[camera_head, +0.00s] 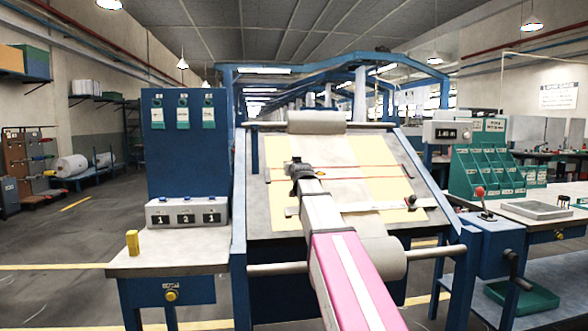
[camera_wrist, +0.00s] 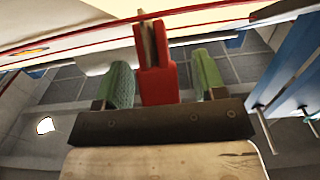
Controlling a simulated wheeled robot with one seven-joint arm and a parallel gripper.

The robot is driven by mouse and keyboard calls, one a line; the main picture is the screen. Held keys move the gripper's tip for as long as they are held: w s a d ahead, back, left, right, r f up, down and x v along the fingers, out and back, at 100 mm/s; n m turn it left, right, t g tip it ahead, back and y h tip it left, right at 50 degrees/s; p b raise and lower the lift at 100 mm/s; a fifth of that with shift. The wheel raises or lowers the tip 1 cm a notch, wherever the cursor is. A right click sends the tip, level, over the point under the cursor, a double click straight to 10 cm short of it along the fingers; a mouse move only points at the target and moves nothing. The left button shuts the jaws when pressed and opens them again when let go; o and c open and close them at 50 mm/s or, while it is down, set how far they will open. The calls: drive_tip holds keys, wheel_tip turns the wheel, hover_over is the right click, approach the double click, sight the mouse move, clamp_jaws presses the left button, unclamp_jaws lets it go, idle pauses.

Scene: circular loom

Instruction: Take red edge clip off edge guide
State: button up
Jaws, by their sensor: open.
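The red edge clip (camera_wrist: 158,85) shows in the wrist view, between the two green fingers of my gripper (camera_wrist: 162,72). The gripper is open, with a visible gap between each finger and the clip. The clip's upper end has a slot with a brownish strip in it, close to a thin red rail (camera_wrist: 218,8) that may be the edge guide; whether they touch I cannot tell. In the head view my gripper (camera_head: 302,174) is over the loom's sloping panel (camera_head: 270,220), near its thin red line (camera_head: 370,173). The clip is hidden there by my arm.
A side table with a yellow block (camera_head: 133,243) and a numbered box (camera_head: 187,212) stands left. On the right are a green rack (camera_head: 487,165), a red-knobbed lever (camera_head: 480,195) and a grey tray (camera_head: 535,209). A pale bar (camera_head: 375,207) crosses the panel below my gripper.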

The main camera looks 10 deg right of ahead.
drive_tip(key=c, duration=1.1)
drive_tip(key=shift+s+r, duration=0.35)
drive_tip(key=shift+r, duration=0.15)
drive_tip(key=shift+s+r, duration=0.55)
drive_tip(key=shift+r, duration=0.25)
drive_tip(key=shift+s+r, duration=0.55)
drive_tip(key=shift+r, duration=0.2)
